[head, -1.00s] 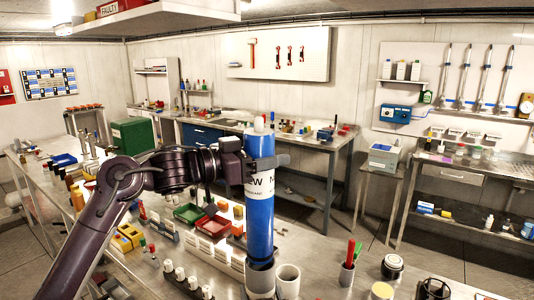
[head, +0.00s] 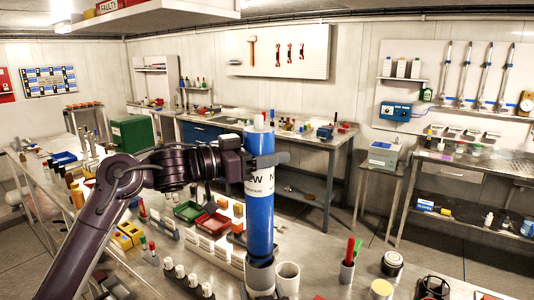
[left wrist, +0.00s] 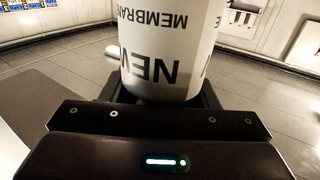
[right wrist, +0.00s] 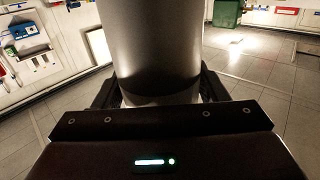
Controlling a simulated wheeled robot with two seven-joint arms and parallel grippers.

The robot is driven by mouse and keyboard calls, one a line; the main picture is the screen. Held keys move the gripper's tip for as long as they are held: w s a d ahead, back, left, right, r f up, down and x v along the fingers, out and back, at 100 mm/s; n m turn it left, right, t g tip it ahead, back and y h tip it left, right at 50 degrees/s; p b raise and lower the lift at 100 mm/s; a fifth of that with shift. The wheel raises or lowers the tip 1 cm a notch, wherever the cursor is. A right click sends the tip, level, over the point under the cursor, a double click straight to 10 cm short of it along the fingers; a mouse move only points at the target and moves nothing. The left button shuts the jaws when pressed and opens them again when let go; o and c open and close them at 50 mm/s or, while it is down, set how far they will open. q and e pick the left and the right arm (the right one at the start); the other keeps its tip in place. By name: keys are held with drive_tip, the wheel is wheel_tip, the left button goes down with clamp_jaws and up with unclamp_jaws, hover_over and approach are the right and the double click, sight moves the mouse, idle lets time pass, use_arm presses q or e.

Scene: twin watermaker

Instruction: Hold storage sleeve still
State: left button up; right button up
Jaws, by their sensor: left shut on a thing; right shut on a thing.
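The storage sleeve (head: 260,278) is a grey upright cylinder at the bottom centre of the head view. In the right wrist view a grey cylinder (right wrist: 155,45), which looks like this sleeve, stands in my right gripper (right wrist: 160,97), shut on it. The right gripper does not show clearly in the head view. A tall blue membrane (head: 260,225) with a white "NEW MEMBRANE" label rises upright from the sleeve's top; its lower end is hidden there. My left gripper (head: 263,160) is shut around the membrane near its top. The label (left wrist: 165,55) fills the left wrist view.
A white open cup (head: 288,278) stands close right of the sleeve. A holder with red and green pens (head: 348,262) and a round jar (head: 392,264) are farther right. Red and green trays (head: 212,224) and white-capped bottles (head: 180,272) crowd the bench to the left.

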sight(267, 228)
use_arm(q)
drive_tip(key=shift+f, duration=8.9)
